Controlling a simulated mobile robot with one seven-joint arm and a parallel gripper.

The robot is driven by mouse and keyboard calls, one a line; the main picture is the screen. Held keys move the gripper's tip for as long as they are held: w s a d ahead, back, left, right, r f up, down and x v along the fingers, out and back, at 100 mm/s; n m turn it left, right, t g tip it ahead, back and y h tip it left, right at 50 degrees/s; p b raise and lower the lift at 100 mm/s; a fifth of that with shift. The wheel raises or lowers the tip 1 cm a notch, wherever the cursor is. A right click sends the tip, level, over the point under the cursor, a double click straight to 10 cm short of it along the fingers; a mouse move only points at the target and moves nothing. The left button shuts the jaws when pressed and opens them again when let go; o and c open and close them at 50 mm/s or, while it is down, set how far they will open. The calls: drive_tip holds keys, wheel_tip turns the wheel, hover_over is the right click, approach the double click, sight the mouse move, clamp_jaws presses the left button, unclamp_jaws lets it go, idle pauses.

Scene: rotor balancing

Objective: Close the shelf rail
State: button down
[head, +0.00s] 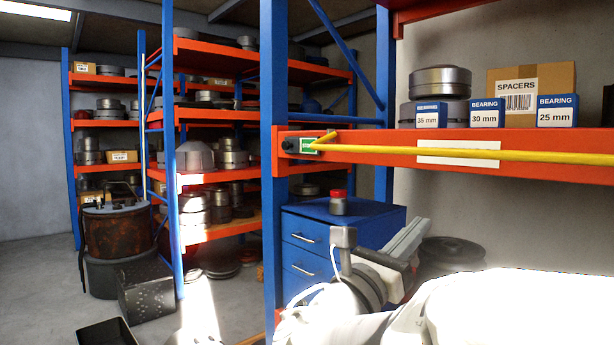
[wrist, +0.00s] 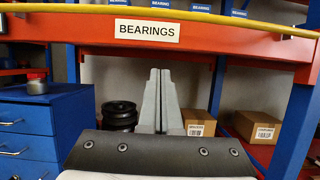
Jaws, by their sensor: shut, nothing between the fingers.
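The yellow shelf rail (head: 450,152) runs across the front of the orange beam (head: 375,138) in the head view. Its bent left end is beside a dark catch (head: 289,144) with a green label (head: 308,145) at the blue post; whether it is latched I cannot tell. In the wrist view the rail (wrist: 220,18) crosses the top, above the BEARINGS sign (wrist: 147,31). My gripper (head: 420,228) is below the beam, apart from the rail. In the wrist view its grey fingers (wrist: 160,75) are together, pointing up, and empty.
Bearing boxes (head: 487,111) and a SPACERS carton (head: 531,90) stand on the shelf above the beam. A blue drawer cabinet (head: 330,235) stands below, left of my gripper. The blue post (head: 273,200) rises at the rail's left end. Cartons (wrist: 198,122) sit behind the fingers.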

drive_tip(key=w+d+r+p, duration=0.2)
drive_tip(key=w+d+r, duration=0.3)
drive_tip(key=r, duration=0.3)
drive_tip(key=shift+w+d+t+p, duration=0.3)
drive_tip(key=shift+d+p, duration=0.1)
drive_tip(key=shift+d, duration=0.25)
drive_tip(key=shift+r, duration=0.15)
drive_tip(key=shift+s+a+r+y+p, duration=0.2)
drive_tip(key=shift+r+y+p, duration=0.15)
drive_tip(key=shift+p, duration=0.65)
